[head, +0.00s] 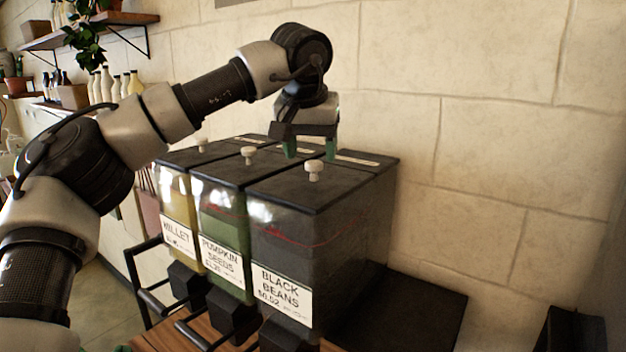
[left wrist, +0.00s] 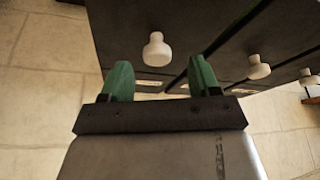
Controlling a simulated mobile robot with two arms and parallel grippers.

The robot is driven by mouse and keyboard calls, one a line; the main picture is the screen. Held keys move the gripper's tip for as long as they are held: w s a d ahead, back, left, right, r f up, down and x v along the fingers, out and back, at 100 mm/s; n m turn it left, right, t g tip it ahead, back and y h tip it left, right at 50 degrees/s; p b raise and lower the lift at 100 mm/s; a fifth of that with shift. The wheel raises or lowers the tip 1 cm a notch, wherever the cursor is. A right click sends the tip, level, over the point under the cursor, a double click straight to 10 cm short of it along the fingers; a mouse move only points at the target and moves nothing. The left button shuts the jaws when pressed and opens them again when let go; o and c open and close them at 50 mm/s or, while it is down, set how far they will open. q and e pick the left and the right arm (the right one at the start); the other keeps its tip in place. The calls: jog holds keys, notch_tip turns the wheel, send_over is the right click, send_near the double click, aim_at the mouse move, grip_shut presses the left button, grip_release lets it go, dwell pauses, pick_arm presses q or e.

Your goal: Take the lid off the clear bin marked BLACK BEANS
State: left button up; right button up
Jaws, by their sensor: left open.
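The clear bin marked BLACK BEANS (head: 283,262) is the nearest bin of the row in the head view, filled with dark contents. Its dark flat lid (head: 345,187) is on, with a white knob (head: 313,170) standing near the front. My left gripper (head: 310,151) is open, with green fingertips pointing down above and behind this knob in the head view. In the left wrist view a white knob (left wrist: 156,49) shows beyond the open left gripper (left wrist: 160,78), in line with the gap between the fingertips. The fingers look clear of it. My right gripper is not in view.
The MILLET bin (head: 179,205) and PUMPKIN SEEDS bin (head: 222,225) stand close against it on the left, both lidded with white knobs. Black dispensers and handles stick out in front. A stone wall (head: 480,150) rises behind. A dark flat surface (head: 410,305) lies to the right.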

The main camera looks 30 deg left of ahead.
aim_at(314, 162)
pick_arm(q)
jog(key=shift+p+x, duration=0.7)
jog(key=shift+x, duration=0.35)
jog(key=shift+w+d+f, duration=0.1)
jog(key=shift+f, duration=0.55)
jog(key=shift+w, duration=0.1)
jog(key=c, duration=1)
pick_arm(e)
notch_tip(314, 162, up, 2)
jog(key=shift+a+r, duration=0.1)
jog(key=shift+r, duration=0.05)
pick_arm(q)
jog(key=shift+r, duration=0.1)
